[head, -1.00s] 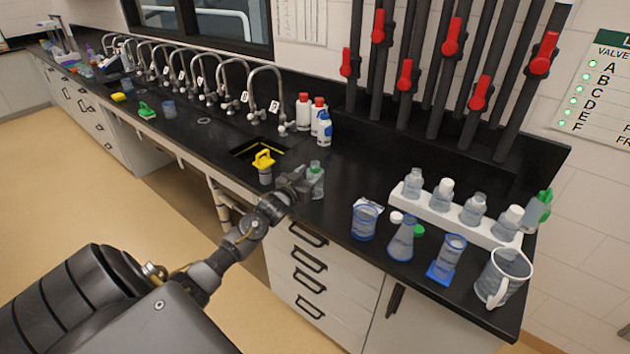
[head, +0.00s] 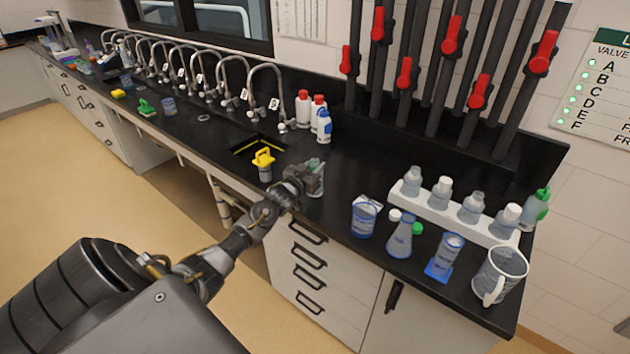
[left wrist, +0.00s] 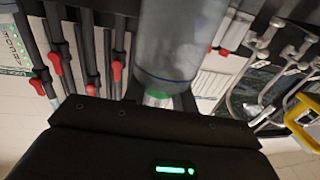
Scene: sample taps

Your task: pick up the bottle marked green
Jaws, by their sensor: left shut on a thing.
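The clear bottle marked green (head: 318,187) is at the counter's front edge, right of the sink, mostly covered by my left gripper (head: 312,177) in the head view. In the left wrist view the bottle (left wrist: 180,40) is large and close, with a dark blue line and a green part (left wrist: 157,98) at the end near the jaws. My left gripper is shut on this bottle. In the head view I cannot tell whether its base is clear of the counter. My right gripper is not in view.
A yellow-handled item (head: 264,160) stands just left, by the sink. A white rack (head: 455,213) of bottles, a beaker (head: 364,219), a flask (head: 401,238), a cylinder (head: 445,257) and a pitcher (head: 500,273) are to the right.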

